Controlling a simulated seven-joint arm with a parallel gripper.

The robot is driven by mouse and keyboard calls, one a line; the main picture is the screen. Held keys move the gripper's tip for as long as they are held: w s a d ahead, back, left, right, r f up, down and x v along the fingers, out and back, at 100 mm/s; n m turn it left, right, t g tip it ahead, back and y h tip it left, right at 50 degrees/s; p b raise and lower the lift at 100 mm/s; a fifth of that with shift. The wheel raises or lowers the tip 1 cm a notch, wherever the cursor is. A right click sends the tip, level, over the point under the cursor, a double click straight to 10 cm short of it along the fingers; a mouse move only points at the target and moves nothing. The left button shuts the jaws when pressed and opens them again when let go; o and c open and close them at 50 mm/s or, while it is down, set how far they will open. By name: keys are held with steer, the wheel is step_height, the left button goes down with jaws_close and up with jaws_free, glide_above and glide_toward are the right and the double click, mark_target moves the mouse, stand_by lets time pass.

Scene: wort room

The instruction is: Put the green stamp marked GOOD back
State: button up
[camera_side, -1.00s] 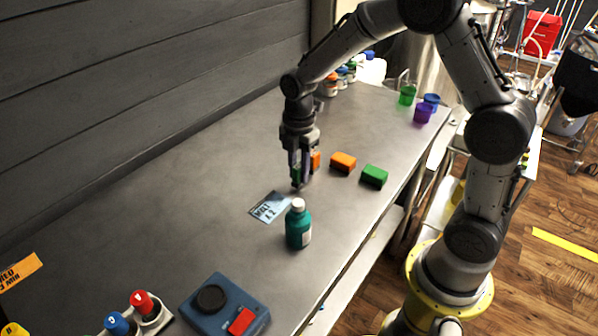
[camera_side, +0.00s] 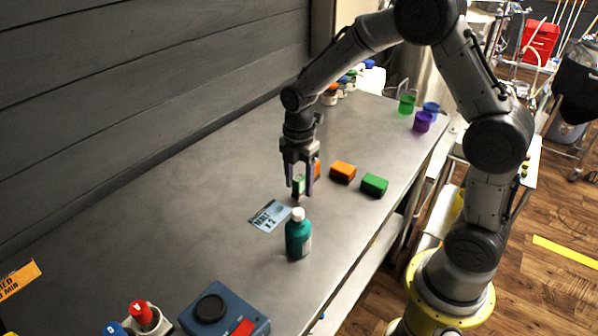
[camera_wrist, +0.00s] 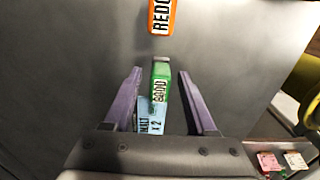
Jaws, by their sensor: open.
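The green stamp marked GOOD (camera_wrist: 161,88) is between the two fingers of my gripper (camera_wrist: 160,88) in the wrist view, with gaps on both sides. In the side view the green stamp (camera_side: 299,184) is upright between the fingers of my gripper (camera_side: 299,190), partly hidden by them. The gripper is open and points down. Whether the stamp's foot touches the table is hard to tell. The orange stamp marked REDO (camera_wrist: 160,16) is just beyond the green one; in the side view the orange stamp (camera_side: 317,169) is mostly behind a finger.
A pale blue card (camera_side: 270,217) lies near the gripper, and a teal bottle (camera_side: 298,238) stands in front. An orange block (camera_side: 343,172) and a green block (camera_side: 374,185) lie to the right. A blue device (camera_side: 222,310) is at front left. The table's middle left is clear.

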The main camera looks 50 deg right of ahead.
mark_target(299, 177)
step_height(299, 177, up, 12)
steer(key=s+a+r+m+t, duration=0.1)
steer(key=s+r+m+t, duration=0.1)
steer(key=s+m, duration=0.7)
steer(key=s+a+r+m+t, duration=0.2)
steer(key=s+m+t, duration=0.1)
steer(key=s+m, duration=0.6)
steer(key=shift+s+r+t, duration=0.3)
steer(key=shift+s+r, duration=0.05)
steer(key=shift+s, duration=1.7)
